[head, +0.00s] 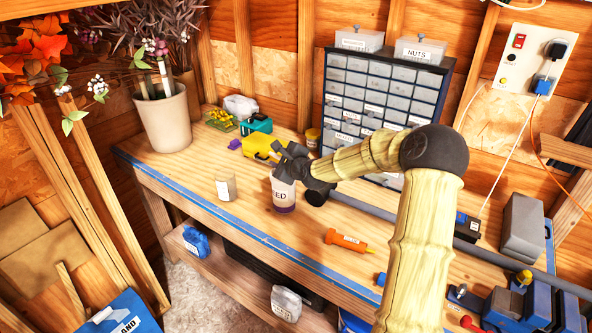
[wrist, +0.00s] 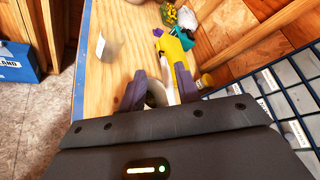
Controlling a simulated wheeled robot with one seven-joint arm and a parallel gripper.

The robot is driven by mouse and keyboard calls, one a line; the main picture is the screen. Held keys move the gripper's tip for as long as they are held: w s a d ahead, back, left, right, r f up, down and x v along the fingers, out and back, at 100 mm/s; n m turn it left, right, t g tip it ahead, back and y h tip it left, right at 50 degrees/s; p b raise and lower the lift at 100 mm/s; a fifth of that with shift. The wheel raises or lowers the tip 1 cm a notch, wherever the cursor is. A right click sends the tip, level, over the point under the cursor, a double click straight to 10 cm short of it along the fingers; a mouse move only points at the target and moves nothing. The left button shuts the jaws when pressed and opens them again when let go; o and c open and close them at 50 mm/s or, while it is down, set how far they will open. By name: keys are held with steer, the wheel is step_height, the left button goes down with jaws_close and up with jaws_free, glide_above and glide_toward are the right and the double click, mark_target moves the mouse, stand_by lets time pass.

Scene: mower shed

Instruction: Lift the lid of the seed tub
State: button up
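The seed tub (head: 283,194) stands upright on the workbench, pale with a dark band near its base and a label of which "EED" shows. My gripper (head: 286,163) is right over the tub's top and hides most of its lid. In the wrist view, the two purplish-grey fingers of my gripper (wrist: 160,88) are spread apart, with part of the pale tub (wrist: 157,95) showing between them. I cannot tell whether the fingers touch the lid. The lid does not look raised.
An orange tool (head: 349,240) lies in front to the right. A drawer cabinet (head: 378,105) stands behind my arm. The bench's left front is clear.

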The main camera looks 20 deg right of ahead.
steer(key=b+v, duration=0.2)
steer(key=v, duration=0.9)
steer(key=shift+s, duration=0.25)
steer(key=shift+r, duration=0.15)
steer(key=shift+a, duration=0.2)
steer(key=c, duration=0.6)
steer(key=s+a+f+n+g, duration=0.1)
steer(key=a+f+n, duration=0.1)
steer(key=s+a+f+n+g, duration=0.1)
steer(key=f+n, duration=0.1)
steer(key=f, duration=0.1)
steer(key=s+a+f+n+g, duration=0.2)
steer(key=shift+a+f+n, duration=0.3)
steer(key=shift+f, duration=0.05)
jaws_close()
steer(key=s+a+f+n+g+h, duration=0.1)
steer(key=s+f+n+g, duration=0.1)
steer(key=s+n, duration=0.6)
steer(key=s+a+f+n+g+h, duration=0.1)
steer(key=s+a+f+n+g, duration=0.1)
steer(key=s+n+g, duration=0.3)
steer(key=s+n, duration=0.4)
steer(key=s, duration=0.6)
steer(key=shift+f+n+g+h, duration=0.2)
steer(key=shift+n+g+h, duration=0.1)
steer(key=shift+h, duration=0.1)
